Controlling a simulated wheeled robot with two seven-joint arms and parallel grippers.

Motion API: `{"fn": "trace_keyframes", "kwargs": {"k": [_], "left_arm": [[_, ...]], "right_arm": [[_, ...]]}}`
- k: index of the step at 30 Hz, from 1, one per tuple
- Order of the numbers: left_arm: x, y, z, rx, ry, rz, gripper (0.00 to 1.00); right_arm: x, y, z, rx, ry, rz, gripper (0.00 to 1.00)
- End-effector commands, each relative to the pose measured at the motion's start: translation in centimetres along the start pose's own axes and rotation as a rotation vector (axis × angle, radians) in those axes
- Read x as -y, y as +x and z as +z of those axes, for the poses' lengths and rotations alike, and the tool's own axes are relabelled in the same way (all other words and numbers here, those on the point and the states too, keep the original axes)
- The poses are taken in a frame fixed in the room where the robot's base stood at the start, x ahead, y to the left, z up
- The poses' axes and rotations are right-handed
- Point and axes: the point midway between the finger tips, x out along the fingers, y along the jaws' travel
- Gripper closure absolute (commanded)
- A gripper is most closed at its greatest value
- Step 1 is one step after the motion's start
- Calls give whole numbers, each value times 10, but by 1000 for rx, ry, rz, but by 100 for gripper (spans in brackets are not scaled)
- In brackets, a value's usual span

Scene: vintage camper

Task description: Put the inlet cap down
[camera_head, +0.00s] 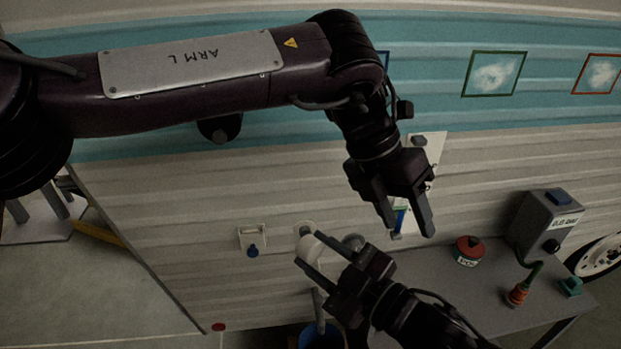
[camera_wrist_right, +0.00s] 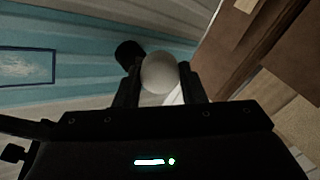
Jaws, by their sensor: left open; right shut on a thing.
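The inlet cap (camera_head: 311,251), pale and rounded, is between the fingers of my right gripper (camera_head: 307,250), which is shut on it in front of the camper wall. In the right wrist view the cap (camera_wrist_right: 160,73) shows as a white ball shape between the two dark fingers. A round pale fitting (camera_head: 303,228) on the wall lies just behind the cap, partly hidden; I cannot tell whether they touch. My left gripper (camera_head: 409,228) is open and empty, above and right of the right gripper, in front of the wall.
A grey bench (camera_head: 425,290) stands at the lower right. On it are a red-lidded pot (camera_head: 468,251), a grey box (camera_head: 547,228), an orange plug (camera_head: 517,295) and a teal piece (camera_head: 570,287). A blue bucket (camera_head: 320,337) stands below. A wall fitting with a blue knob (camera_head: 252,240) is left.

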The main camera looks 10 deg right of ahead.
Motion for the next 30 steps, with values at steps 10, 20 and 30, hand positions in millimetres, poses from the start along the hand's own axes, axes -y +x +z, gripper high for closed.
{"fn": "trace_keyframes", "kwargs": {"k": [10, 20, 30], "left_arm": [[-42, -87, -63, -166, -11, 381, 49], [-53, -109, -83, -199, -46, 465, 49], [-79, -56, -95, -200, -45, 461, 49]], "right_arm": [[0, 0, 0, 0, 0, 0, 93], [0, 0, 0, 0, 0, 0, 93], [0, 0, 0, 0, 0, 0, 93]]}}
